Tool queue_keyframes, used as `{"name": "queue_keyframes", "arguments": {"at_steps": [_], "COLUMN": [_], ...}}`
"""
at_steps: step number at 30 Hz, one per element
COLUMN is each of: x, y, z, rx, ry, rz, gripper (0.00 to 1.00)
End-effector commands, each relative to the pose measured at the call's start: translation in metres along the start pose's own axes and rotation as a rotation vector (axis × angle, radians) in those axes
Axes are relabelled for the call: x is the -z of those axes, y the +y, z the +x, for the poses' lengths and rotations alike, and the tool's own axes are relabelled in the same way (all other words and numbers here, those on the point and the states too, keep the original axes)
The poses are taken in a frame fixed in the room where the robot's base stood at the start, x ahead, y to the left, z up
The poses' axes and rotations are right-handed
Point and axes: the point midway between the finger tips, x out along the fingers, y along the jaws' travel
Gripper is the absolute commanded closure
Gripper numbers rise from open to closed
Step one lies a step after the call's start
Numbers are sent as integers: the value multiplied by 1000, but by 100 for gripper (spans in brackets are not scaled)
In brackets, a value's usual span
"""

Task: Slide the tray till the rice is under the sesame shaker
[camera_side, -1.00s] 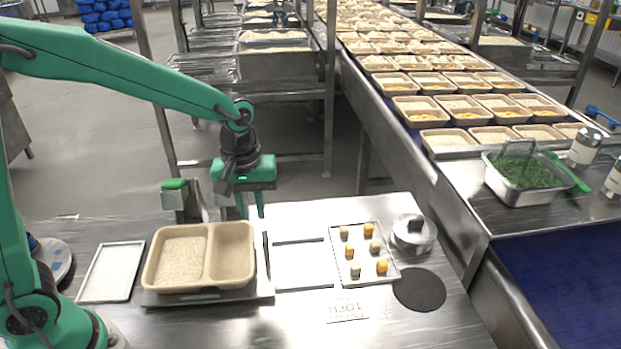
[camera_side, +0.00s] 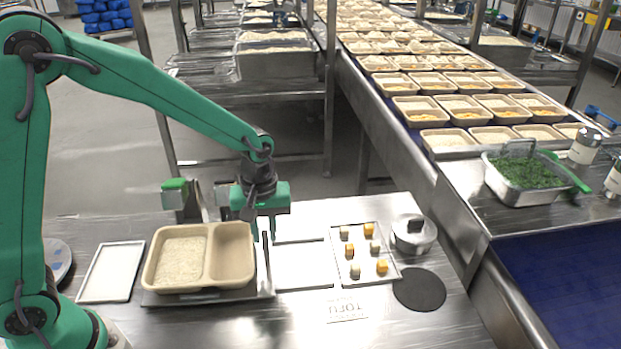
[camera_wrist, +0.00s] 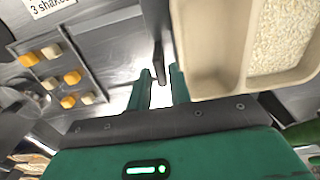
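A beige two-compartment tray (camera_side: 214,256) sits on a flat metal carrier (camera_side: 205,298). White rice (camera_side: 181,262) fills its left compartment; the right one is empty. The tray (camera_wrist: 207,82) and rice (camera_wrist: 288,38) also show in the wrist view. A thin dark upright handle (camera_side: 265,250) stands at the carrier's right edge. My gripper (camera_side: 264,236) is low beside the tray's right side. In the wrist view, its green fingers (camera_wrist: 161,84) are apart, with the dark handle (camera_wrist: 158,62) lying between them in the picture. I cannot tell whether they touch it. I cannot identify the sesame shaker with certainty.
A green-topped metal fixture (camera_side: 175,194) stands behind the tray. A white panel (camera_side: 111,272) lies left. White shakers (camera_side: 584,147) stand on the far-right counter.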

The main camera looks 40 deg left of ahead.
Motion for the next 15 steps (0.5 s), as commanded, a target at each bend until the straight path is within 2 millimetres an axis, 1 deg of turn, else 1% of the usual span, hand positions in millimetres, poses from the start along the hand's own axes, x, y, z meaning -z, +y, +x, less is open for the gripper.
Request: {"name": "queue_keyframes", "arguments": {"at_steps": [1, 6, 10, 15], "x": [0, 0, 0, 0], "y": [-1, -1, 0, 0], "z": [8, 27, 36, 41], "rx": [3, 3, 2, 0], "ry": [-2, -2, -1, 0], "rz": [0, 0, 0, 0], "gripper": [80, 80, 80, 80]}}
